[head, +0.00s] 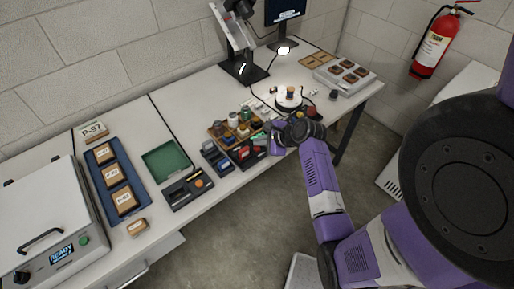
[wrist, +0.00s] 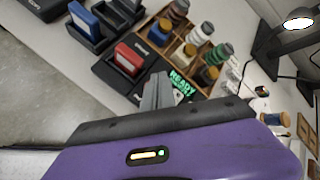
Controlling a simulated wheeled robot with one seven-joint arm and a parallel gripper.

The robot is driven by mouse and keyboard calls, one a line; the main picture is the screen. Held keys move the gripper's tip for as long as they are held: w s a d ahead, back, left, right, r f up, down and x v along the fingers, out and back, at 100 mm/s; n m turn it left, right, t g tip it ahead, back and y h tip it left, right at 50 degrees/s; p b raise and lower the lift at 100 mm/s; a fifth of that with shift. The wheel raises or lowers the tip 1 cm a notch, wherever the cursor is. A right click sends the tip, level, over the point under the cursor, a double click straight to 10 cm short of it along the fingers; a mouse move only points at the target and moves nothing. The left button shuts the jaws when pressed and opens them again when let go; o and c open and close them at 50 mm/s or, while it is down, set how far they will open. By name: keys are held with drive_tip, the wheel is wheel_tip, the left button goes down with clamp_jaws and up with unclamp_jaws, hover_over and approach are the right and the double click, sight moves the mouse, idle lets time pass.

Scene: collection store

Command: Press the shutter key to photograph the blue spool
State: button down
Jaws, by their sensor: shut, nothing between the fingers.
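My gripper (wrist: 157,92) is shut and empty, its grey fingertips above the black pad with green "READY" lettering (wrist: 180,83). I cannot tell whether they touch it. In the head view my gripper (head: 270,143) is over the table's front edge, partly hidden by my wrist.
A wooden rack of bottles (wrist: 190,50) and a red block in a black holder (wrist: 128,58) are close to my fingers. A blue block (wrist: 84,17) is farther left. A lamp (wrist: 299,19) overhangs at right. A green tray (head: 166,160) lies left on the table (head: 225,185).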

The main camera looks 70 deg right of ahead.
sight(259, 149)
drive_tip(key=shift+f, duration=0.1)
idle(0.3)
drive_tip(key=shift+f, duration=0.35)
drive_tip(key=shift+f, duration=0.45)
idle(0.6)
idle(0.4)
drive_tip(key=shift+r+p, duration=0.95)
drive_tip(key=shift+p, duration=0.15)
wheel_tip(259, 149, up, 5)
drive_tip(key=p, duration=0.4)
drive_tip(key=shift+p, duration=0.3)
idle(0.3)
